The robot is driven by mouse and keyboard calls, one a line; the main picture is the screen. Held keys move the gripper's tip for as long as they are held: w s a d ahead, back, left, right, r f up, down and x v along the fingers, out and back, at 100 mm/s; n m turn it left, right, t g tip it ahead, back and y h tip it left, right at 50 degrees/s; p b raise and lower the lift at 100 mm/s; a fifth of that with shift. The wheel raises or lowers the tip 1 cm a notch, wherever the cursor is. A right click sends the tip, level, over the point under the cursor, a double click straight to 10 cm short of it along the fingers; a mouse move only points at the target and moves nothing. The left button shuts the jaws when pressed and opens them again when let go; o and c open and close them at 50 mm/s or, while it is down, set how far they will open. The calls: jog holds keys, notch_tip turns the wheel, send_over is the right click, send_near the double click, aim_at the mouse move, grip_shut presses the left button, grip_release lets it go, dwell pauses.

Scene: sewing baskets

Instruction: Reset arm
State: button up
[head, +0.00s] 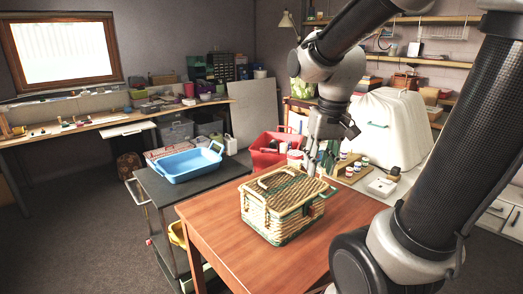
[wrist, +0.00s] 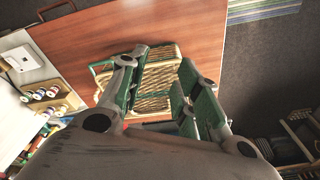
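A wicker sewing basket (head: 275,212) with a woven lid, green trim and a handle stands on the wooden table (head: 222,232). Its lid looks closed. My gripper (head: 322,168) is above and just behind the basket's back right corner in the head view. In the wrist view my gripper (wrist: 164,60) has its two green-padded fingers spread apart, with the basket (wrist: 158,77) showing below and between them. Nothing is held between the fingers. The fingers hide parts of the basket in the wrist view.
A dark cart with a blue tray (head: 188,166) stands left of the table. A red bin (head: 268,150) is behind the basket. A white covered machine (head: 390,128) and thread spools (head: 350,168) are at the back right. The table's front left is clear.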

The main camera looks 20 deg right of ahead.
jog(key=s+r+n+t, duration=0.2)
jog(key=s+r, duration=0.2)
jog(key=s, duration=0.4)
jog(key=shift+a+r+t, duration=0.2)
jog(key=shift+a+t, duration=0.05)
jog(key=shift+t, duration=0.15)
